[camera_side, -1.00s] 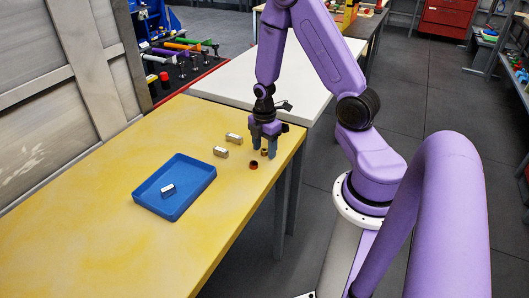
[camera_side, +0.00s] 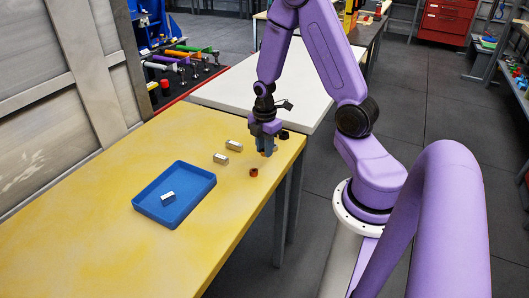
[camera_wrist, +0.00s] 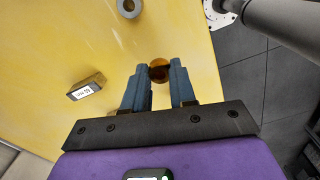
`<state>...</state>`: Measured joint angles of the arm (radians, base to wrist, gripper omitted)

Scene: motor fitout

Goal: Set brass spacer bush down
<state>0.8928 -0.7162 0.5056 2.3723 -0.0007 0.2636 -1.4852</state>
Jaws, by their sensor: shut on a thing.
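The brass spacer bush (camera_wrist: 159,71) is a small round brown-gold piece between my fingertips in the wrist view. My gripper (camera_wrist: 160,80) is shut on it, one finger on each side. In the side view my gripper (camera_side: 268,151) is low over the yellow table's right end, and the fingers mostly hide the bush. I cannot tell whether the bush touches the table.
A second ring-shaped bush (camera_side: 254,173) stands nearby on the yellow table (camera_side: 100,240). A blue tray (camera_side: 183,214) holds another block (camera_side: 168,196). The table edge is close on the right.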

